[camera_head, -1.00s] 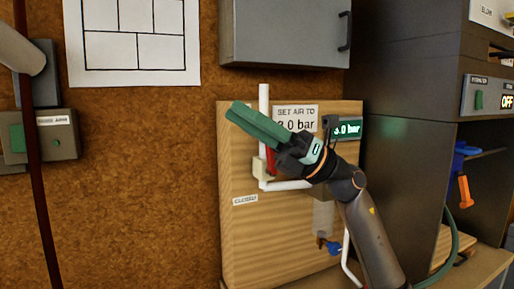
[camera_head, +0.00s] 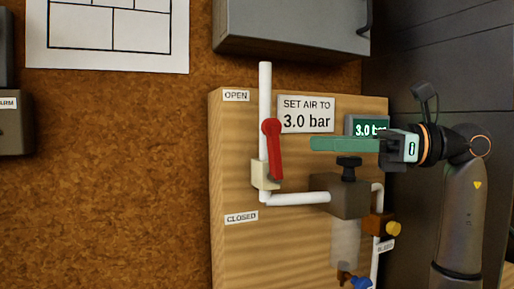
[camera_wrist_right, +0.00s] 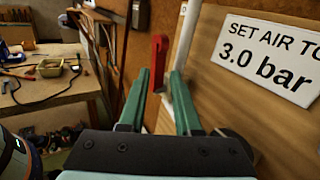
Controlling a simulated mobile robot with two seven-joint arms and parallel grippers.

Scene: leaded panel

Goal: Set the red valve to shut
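The red valve (camera_head: 275,155) is a lever on a white vertical pipe. An OPEN label (camera_head: 236,96) is above left and a CLOSED label (camera_head: 241,217) below left. My right gripper (camera_head: 314,143) is to the right of the lever, apart from it, its green fingers pointing left. In the right wrist view its fingers (camera_wrist_right: 160,82) stand apart with nothing held, and the red lever (camera_wrist_right: 158,55) shows beyond the gap. My left gripper is not in view.
The wooden panel (camera_head: 232,262) carries a sign (camera_head: 306,114) reading 3.0 bar and a green display (camera_head: 366,128). A black knob (camera_head: 349,163) on a regulator is below my right fingers. A grey cabinet (camera_head: 290,32) hangs above.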

